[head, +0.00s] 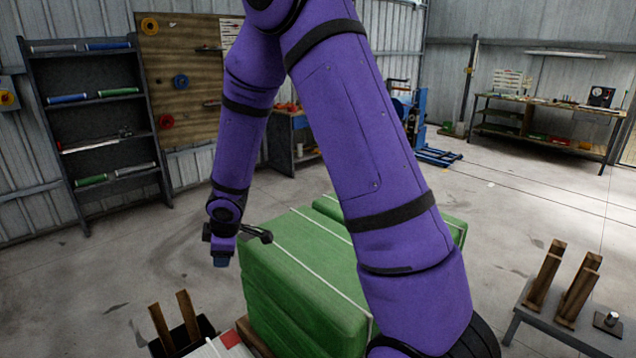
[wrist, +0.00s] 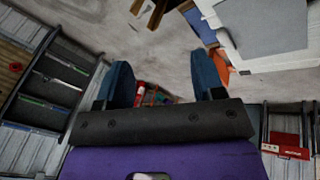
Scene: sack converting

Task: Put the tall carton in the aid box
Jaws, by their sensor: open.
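My gripper (head: 221,260) hangs beside the left end of the green stack in the head view, pointing down. In the wrist view its two blue fingers (wrist: 164,82) stand wide apart, with nothing held between them. I cannot make out the tall carton for certain in either view. The aid box is not clearly identifiable. A white and red object (head: 229,340) is cut off at the bottom of the head view. A large white box-like thing with a grey face (wrist: 262,28) is at the upper right of the wrist view.
A green wrapped stack (head: 300,285) stands close to my gripper. A dark holder with wooden posts (head: 180,325) is at lower left, a bench with wooden posts (head: 560,315) at lower right. Shelves (head: 95,125) stand behind left. Open floor lies left of the stack.

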